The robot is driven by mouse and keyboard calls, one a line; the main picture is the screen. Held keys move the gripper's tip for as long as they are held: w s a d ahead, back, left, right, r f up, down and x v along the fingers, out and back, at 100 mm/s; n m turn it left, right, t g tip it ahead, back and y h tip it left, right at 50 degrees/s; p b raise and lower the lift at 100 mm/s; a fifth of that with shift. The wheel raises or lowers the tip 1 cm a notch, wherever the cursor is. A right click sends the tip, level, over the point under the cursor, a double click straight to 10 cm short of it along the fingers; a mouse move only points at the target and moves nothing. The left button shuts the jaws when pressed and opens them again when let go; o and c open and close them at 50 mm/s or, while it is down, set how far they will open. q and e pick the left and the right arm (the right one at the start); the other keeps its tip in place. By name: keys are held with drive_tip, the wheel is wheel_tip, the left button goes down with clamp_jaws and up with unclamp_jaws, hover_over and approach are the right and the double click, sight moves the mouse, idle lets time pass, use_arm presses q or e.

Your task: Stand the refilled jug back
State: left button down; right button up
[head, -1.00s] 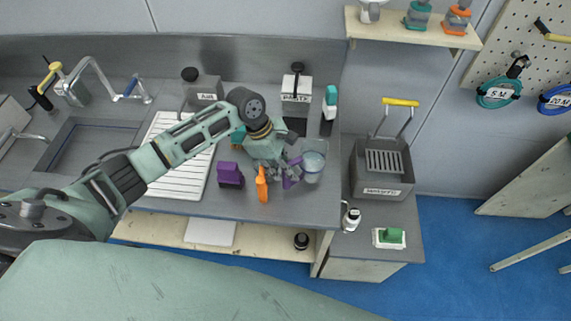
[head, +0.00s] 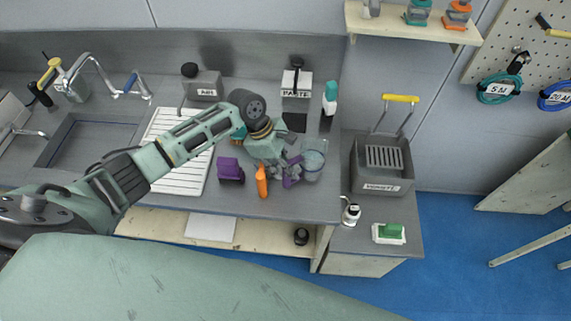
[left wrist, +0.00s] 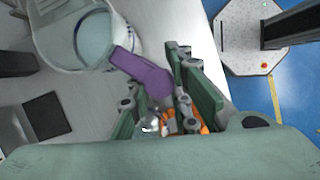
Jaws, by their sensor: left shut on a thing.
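The jug (head: 314,158) is clear with a purple handle (head: 291,174). It is at the right part of the counter, and I cannot tell whether its base touches the top. The left wrist view shows its round body (left wrist: 78,40) at the upper left, with bluish contents inside, and the purple handle (left wrist: 143,72) reaching between my fingers. My left gripper (head: 287,168) is on the left side of the jug, shut on the handle. Its fingers hide part of the handle. My right gripper is not in view.
An orange object (head: 262,182) and a purple block (head: 230,170) stand close left of the gripper. A white drainboard (head: 172,175) and a sink (head: 85,142) lie farther left. Behind are a PASTE box (head: 296,85) and a green-capped bottle (head: 329,98). A grey fryer-like bin (head: 382,165) stands right.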

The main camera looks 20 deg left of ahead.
use_arm(q)
drive_tip(key=shift+f, duration=0.65)
drive_tip(key=c, duration=1.5)
unclamp_jaws()
drive_tip(key=shift+c, duration=0.2)
drive_tip(key=shift+f, duration=0.1)
wheel_tip(320, 180, up, 10)
drive_tip(key=shift+f, duration=0.15)
drive_tip(key=shift+r+p, duration=0.35)
drive_tip(key=shift+r, duration=1.25)
wheel_tip(320, 180, up, 4)
drive_tip(key=shift+r, duration=0.15)
